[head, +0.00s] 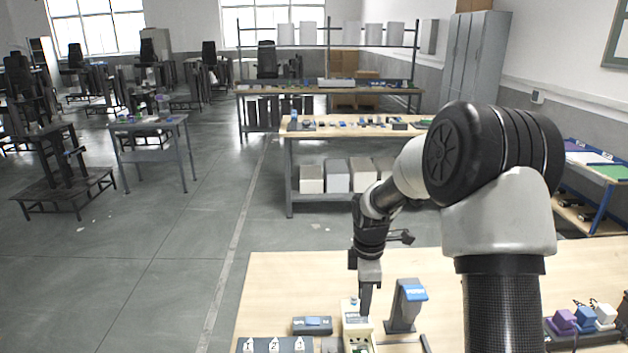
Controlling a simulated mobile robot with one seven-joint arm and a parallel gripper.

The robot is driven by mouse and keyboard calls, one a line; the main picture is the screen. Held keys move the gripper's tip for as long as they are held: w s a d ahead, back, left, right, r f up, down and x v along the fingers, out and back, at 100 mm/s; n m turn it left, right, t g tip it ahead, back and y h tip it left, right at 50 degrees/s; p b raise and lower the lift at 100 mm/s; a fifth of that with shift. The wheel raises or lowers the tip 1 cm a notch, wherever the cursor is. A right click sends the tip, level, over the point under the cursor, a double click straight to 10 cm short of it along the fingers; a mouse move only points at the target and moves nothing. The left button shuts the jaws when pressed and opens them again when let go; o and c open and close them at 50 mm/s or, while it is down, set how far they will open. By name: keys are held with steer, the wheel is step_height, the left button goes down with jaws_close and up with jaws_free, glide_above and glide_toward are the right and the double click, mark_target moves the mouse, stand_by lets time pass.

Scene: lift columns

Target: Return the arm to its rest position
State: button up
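My arm rises on the right side of the head view and bends down over the near table.
The wooden near table (275,285) holds a blue-grey box (312,325), a grey stand with a blue top (407,305), a numbered panel (272,345) and purple and blue plugs (575,320). Another workbench (350,128) stands behind.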

steer(key=s+r+m+t, duration=0.1)
steer(key=s+r+m, duration=0.4)
steer(key=r, duration=0.4)
steer(key=s+r+m+t, duration=0.2)
steer(key=s+r+m, duration=0.1)
steer(key=s+r, duration=0.55)
steer(key=s+r+m+t, duration=0.1)
steer(key=s+r+m, duration=0.1)
steer(key=s+m, duration=0.2)
steer(key=s+r+m+t, duration=0.1)
steer(key=s+r+m, duration=0.2)
steer(key=s, duration=0.6)
steer(key=shift+a+r+m, duration=0.15)
steer(key=shift+r+m, duration=0.15)
steer(key=shift+m, duration=0.6)
